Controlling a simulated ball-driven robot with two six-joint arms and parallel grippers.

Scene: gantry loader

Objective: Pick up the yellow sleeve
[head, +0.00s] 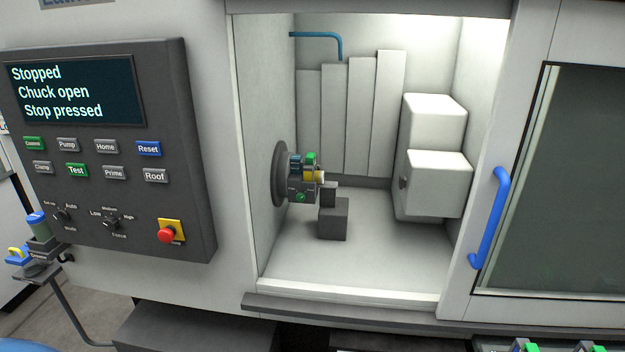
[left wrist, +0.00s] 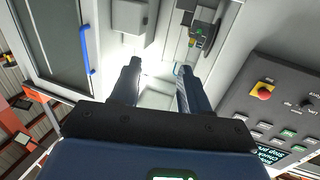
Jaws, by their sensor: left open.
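A small yellow part (head: 315,176), which looks like the yellow sleeve, sits at the chuck (head: 281,174) on the left wall inside the machine. It is partly hidden by the dark, green-marked chuck jaws, and a pale end shows at its right. In the left wrist view the yellow part (left wrist: 192,42) is small at the chuck, beyond the fingers. My left gripper (left wrist: 158,68) is open, with nothing between its fingers, and apart from the chuck. Neither gripper shows in the head view.
The machine opening is clear, with a dark block (head: 333,219) below the chuck and white housings (head: 438,184) at the right. The door with a blue handle (head: 489,218) is slid right. The control panel (head: 197,215) reads "Stopped", "Chuck open", "Stop pressed".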

